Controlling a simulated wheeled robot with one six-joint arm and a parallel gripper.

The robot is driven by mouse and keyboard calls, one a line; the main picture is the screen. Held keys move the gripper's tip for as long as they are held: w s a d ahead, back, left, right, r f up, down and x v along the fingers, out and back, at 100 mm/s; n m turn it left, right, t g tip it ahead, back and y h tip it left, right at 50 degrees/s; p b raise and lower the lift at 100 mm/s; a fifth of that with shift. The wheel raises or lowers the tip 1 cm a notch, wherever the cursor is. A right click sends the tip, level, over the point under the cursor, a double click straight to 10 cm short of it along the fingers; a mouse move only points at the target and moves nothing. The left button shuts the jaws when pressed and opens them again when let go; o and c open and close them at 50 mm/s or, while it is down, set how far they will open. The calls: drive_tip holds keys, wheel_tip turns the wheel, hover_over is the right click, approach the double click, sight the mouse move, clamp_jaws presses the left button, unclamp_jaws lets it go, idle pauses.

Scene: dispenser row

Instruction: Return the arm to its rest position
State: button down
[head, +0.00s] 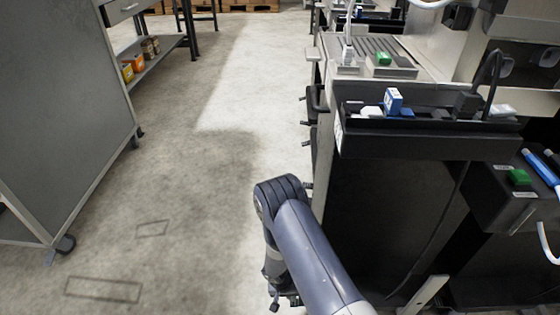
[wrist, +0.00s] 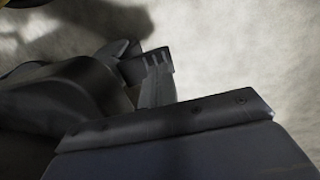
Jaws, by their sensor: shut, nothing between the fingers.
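My arm is folded in the lower middle of the head view, over the open floor and left of the black bench. My gripper (head: 284,300) hangs low behind the forearm, mostly hidden, with only small dark tips showing. In the wrist view my gripper (wrist: 146,66) is a dark shape close to a link of my own arm. It is shut and empty. It touches no object of the place that I can see.
A black bench tray (head: 430,145) with a blue-and-white box (head: 393,101) stands close to the right of my arm. A grey wheeled cabinet (head: 60,110) stands left. The concrete floor (head: 190,190) between is clear.

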drive_tip(key=shift+d+f, duration=0.15)
drive_tip(key=shift+f, duration=0.65)
